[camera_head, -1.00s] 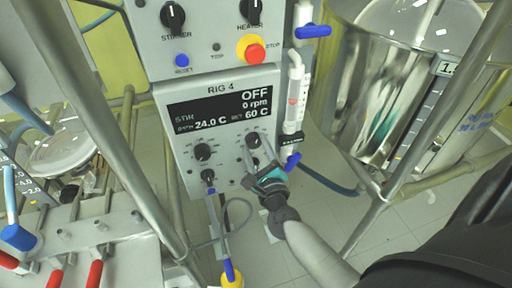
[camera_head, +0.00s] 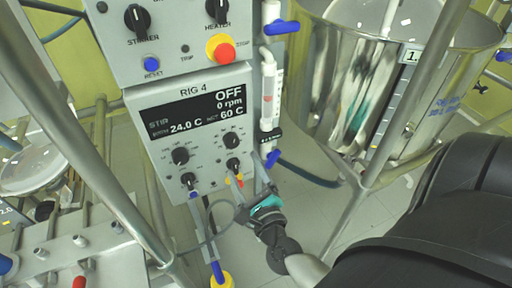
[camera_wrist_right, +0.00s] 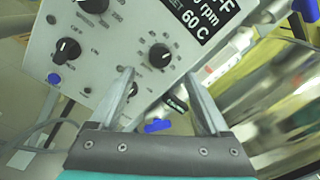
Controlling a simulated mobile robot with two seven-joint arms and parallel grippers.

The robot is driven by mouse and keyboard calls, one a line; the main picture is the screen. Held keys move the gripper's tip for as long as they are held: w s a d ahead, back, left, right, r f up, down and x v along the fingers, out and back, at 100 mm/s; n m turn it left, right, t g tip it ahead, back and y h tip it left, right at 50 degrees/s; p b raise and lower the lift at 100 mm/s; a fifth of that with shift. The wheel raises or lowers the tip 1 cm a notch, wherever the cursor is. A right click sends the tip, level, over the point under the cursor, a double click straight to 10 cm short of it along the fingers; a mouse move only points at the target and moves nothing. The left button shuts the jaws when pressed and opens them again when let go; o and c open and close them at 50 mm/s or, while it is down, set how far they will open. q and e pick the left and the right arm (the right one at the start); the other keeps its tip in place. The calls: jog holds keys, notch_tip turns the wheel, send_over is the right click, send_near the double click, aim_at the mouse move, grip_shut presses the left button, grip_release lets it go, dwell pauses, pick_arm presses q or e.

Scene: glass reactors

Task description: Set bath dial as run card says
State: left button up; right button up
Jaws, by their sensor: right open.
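The RIG 4 control panel (camera_head: 160,150) is in the head view. Its display (camera_head: 195,112) reads stir OFF, 0 rpm, bath 24.0 C, set 60 C. Below are an upper right dial (camera_head: 231,140), upper left dial (camera_head: 180,155), lower left dial (camera_head: 188,180) and lower right dial (camera_head: 233,165). I cannot read their labels. My right gripper (camera_head: 248,178) is open and empty just below and in front of the lower right dial. In the right wrist view, the black upper right dial (camera_wrist_right: 160,55) shows just beyond the open fingers (camera_wrist_right: 158,78). No run card or left gripper shows.
Above are the stirrer knob (camera_head: 137,18), heater knob (camera_head: 217,9) and red stop button (camera_head: 224,52). A clear tube with blue valve handles (camera_head: 282,27) runs beside the panel. A steel vessel (camera_head: 345,75) stands right; metal frame posts flank the panel.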

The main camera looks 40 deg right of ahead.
pick_arm(q)
jog(key=shift+w+a+f, duration=0.15)
jog(key=shift+w, duration=0.5)
pick_arm(e)
jog(key=v, duration=0.7)
pick_arm(q)
jog(key=shift+s+a, duration=0.1)
jog(key=shift+s, duration=0.2)
pick_arm(e)
jog(key=shift+s, duration=0.15)
jog(key=s+a+f+n+g+y, duration=0.2)
jog(key=f+n, duration=0.5)
jog(key=f, duration=0.2)
jog(key=s+a+f+n+g+y, duration=0.2)
jog(key=f+n+g, duration=0.1)
jog(key=f+n, duration=0.5)
jog(key=s+a+f+n+g+y, duration=0.2)
jog(key=f+n, duration=0.4)
jog(key=f, duration=0.5)
jog(key=s+d+f+n+g, duration=0.2)
jog(key=s+f+n+g, duration=0.2)
jog(key=s, duration=0.5)
jog(key=s+d+f+n+g+h, duration=0.1)
jog(key=s+f+n+g, duration=0.4)
jog(key=s+f+n, duration=0.4)
jog(key=shift+d+f, duration=0.25)
jog(key=shift+d, duration=0.15)
